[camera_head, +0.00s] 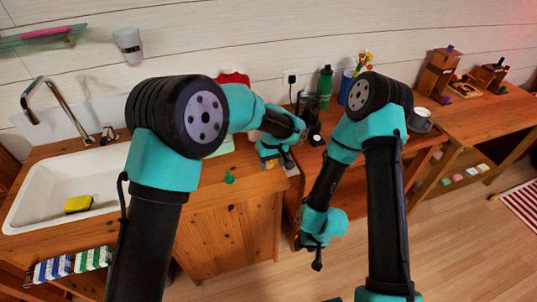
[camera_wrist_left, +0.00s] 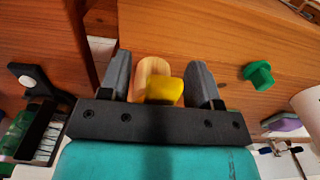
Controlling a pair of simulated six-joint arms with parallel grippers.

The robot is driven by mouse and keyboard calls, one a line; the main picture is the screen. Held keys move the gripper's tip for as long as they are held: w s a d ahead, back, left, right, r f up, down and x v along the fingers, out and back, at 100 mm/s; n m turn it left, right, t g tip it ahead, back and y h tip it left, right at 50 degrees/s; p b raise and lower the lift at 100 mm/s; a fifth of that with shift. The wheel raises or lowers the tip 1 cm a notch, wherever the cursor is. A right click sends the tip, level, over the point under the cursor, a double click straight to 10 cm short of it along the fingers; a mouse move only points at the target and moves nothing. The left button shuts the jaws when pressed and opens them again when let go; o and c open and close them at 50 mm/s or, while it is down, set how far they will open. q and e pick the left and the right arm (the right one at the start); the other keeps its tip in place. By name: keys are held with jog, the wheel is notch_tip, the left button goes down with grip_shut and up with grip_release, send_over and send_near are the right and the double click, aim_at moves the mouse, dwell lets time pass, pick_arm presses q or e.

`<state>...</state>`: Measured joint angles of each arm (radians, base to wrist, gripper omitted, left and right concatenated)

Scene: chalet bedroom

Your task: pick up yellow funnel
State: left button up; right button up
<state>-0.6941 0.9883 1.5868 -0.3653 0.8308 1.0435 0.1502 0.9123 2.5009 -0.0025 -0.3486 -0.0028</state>
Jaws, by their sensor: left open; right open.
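In the left wrist view, a small yellow object (camera_wrist_left: 165,91), seemingly the yellow funnel, shows between the fingers of my left gripper (camera_wrist_left: 158,72). It overlaps a pale wooden rounded piece (camera_wrist_left: 151,68); whether they touch is unclear. The fingers are open, with a gap visible on the left. In the head view my left gripper (camera_head: 273,152) is low over the right end of the wooden counter, and the arm hides most of that spot. My right gripper (camera_head: 316,258) hangs low in front of the furniture, away from the counter top. Its jaws are too small to see clearly.
A green piece (camera_head: 229,178) lies on the counter left of my left gripper; it also shows in the left wrist view (camera_wrist_left: 258,75). A white sink (camera_head: 38,187) with a yellow sponge (camera_head: 78,204) is at left. A green bottle (camera_head: 325,83) stands behind the right arm.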

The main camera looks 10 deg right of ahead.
pick_arm(q)
jog(key=shift+c, duration=0.3)
jog(key=c, duration=0.9)
